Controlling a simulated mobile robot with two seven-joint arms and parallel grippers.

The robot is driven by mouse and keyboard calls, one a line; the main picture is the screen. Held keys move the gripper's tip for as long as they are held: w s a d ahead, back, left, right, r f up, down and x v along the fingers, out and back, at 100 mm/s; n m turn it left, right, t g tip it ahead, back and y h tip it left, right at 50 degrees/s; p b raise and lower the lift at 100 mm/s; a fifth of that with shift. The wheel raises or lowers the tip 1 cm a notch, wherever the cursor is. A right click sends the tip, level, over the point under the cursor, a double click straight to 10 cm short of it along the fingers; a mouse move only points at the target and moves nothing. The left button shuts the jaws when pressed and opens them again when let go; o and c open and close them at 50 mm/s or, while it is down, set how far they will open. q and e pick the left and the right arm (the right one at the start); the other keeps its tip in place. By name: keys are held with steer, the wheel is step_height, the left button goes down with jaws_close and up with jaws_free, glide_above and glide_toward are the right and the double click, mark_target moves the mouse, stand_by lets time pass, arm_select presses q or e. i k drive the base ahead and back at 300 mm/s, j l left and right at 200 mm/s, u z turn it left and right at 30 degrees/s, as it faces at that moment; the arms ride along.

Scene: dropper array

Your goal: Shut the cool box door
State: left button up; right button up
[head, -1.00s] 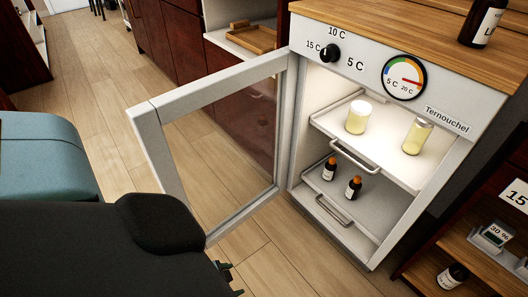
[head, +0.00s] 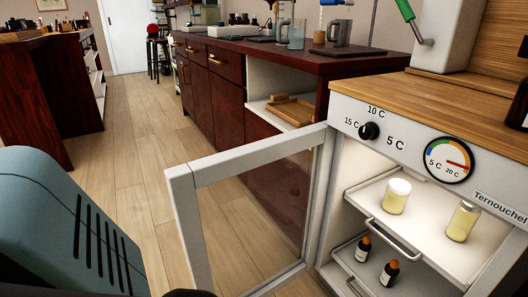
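The cool box (head: 408,112) stands at the right in the head view, with a wooden top, a dial and a round gauge. Its glass-paned door (head: 188,222) with a pale frame stands wide open, swung out to the left from the hinge side. Inside, the upper shelf (head: 394,236) holds two pale yellow jars, and the lower shelf (head: 340,274) holds two small brown bottles with orange caps. Part of my own body fills the lower left. Neither of my grippers shows.
A dark red counter (head: 225,92) with drawers runs behind the door, with jugs and other ware on top. An open niche holds wooden trays (head: 290,110). Wooden floor (head: 130,150) is clear left of the door. Another dark red bench (head: 35,95) stands at the far left.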

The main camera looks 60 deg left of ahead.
mark_target(183, 180)
steer(key=j+z, duration=0.1)
steer(key=j, duration=0.4)
steer(key=k+j, duration=0.1)
steer(key=j, duration=0.45)
steer(key=j+z, duration=0.15)
steer(key=j, duration=0.35)
steer(key=k+j, duration=0.1)
steer(key=j, duration=0.4)
steer(key=k+j+z, duration=0.15)
steer(key=j, duration=0.35)
steer(key=j+z, duration=0.1)
steer(key=j, duration=0.4)
steer(key=k+j, duration=0.2)
steer(key=j, duration=0.3)
steer(key=i+z, duration=0.05)
